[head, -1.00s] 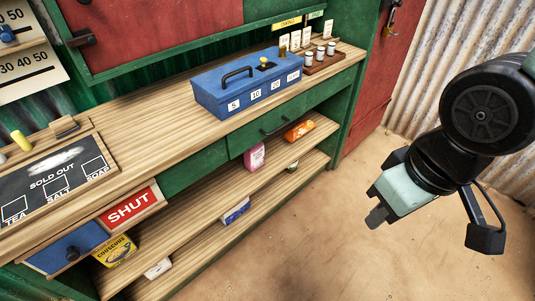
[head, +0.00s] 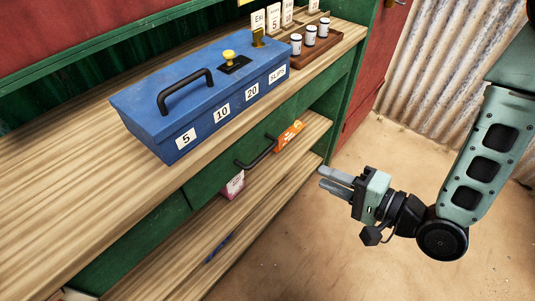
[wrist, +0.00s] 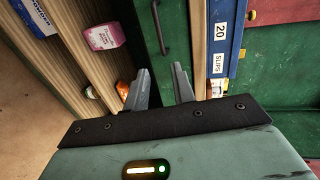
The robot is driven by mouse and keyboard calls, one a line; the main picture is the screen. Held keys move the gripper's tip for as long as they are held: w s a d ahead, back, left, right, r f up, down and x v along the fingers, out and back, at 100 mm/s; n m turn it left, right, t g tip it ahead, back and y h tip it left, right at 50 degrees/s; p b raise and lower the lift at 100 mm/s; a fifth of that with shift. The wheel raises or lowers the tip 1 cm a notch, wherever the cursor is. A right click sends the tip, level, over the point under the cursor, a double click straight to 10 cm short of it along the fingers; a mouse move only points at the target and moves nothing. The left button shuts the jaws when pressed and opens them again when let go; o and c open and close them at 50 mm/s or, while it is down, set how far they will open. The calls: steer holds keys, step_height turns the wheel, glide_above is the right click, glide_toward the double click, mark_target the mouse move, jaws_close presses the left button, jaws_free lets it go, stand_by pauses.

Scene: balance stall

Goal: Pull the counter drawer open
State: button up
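The counter drawer is a green panel (head: 218,178) under the wooden counter top, with a black bar handle (head: 257,153) on its front. The drawer front looks flush with the counter. In the wrist view the handle (wrist: 161,28) shows beyond my fingertips, near the top of the picture. My gripper (head: 336,180) is to the right of the handle in the head view, apart from it and in front of the counter. Its two fingers are spread with nothing between them, as the wrist view (wrist: 160,80) also shows.
A blue cash box (head: 200,95) stands on the counter above the drawer, with a rack of small jars (head: 310,45) beyond it. Open shelves below hold a pink pack (head: 233,185) and an orange pack (head: 288,136). The floor (head: 310,250) in front is clear.

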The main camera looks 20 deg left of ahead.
mark_target(267, 150)
steer(key=b+x, duration=0.4)
steer(key=x, duration=1.3)
steer(key=shift+w+a+b, duration=0.1)
steer(key=shift+a+b, duration=0.05)
steer(key=shift+b, duration=0.15)
jaws_close()
